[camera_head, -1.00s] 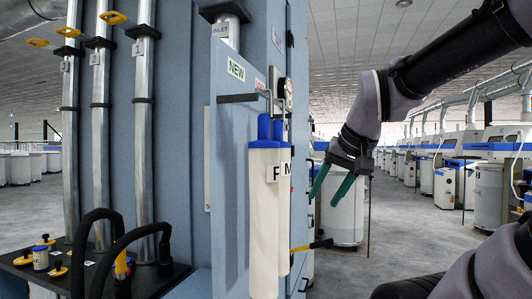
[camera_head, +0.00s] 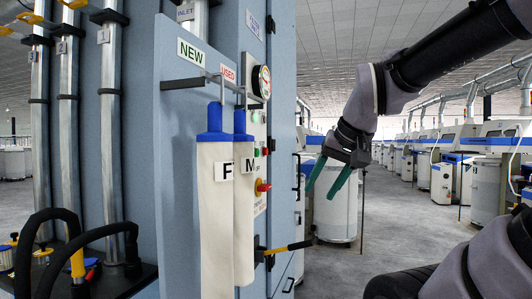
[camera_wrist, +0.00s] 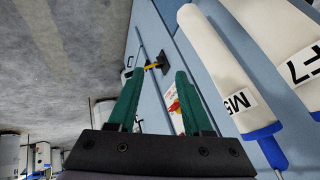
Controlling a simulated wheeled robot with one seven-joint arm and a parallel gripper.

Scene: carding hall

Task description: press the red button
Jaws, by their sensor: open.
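The control panel (camera_head: 261,130) is on the cabinet's narrow side, seen at a steep angle in the head view. On it are a small red button (camera_head: 265,151), green buttons above and beside it, and a red knob on a yellow base (camera_head: 263,187) lower down. My gripper (camera_head: 320,193) is open and empty, to the right of the panel and apart from it. In the wrist view, my gripper's green fingers (camera_wrist: 159,72) point along the cabinet face. A red and yellow patch shows beside the right finger; I cannot tell the small red button there.
White filter sleeves marked F (camera_head: 215,220) and M (camera_head: 243,215) hang on a bracket left of the panel. A yellow-black handle (camera_head: 287,247) sticks out below it. Open floor (camera_head: 370,240) lies to the right, with machines behind.

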